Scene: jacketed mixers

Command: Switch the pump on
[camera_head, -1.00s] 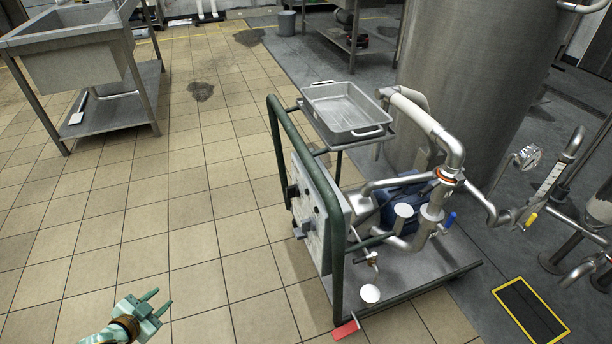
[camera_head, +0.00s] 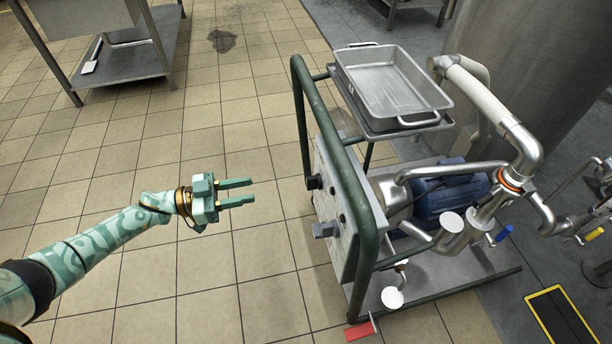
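The pump cart has a green tubular frame (camera_head: 372,225) and carries a blue pump motor (camera_head: 447,192) with steel pipes. A pale control panel (camera_head: 345,222) is mounted on the frame's left side. On it are a dark knob (camera_head: 314,182) and a grey, blocky switch (camera_head: 325,230); their settings cannot be read. My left gripper (camera_head: 253,192) is left of the panel, its two green fingers parted and pointing right toward it. It is open, empty and apart from the panel. My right gripper is not in view.
A steel tray (camera_head: 392,82) rests on the cart's upper shelf. A red pedal-like piece (camera_head: 360,331) sits low at the cart's front. A steel sink table (camera_head: 125,70) stands at the back left. Tiled floor left of the cart is clear. A large steel tank (camera_head: 540,60) stands behind.

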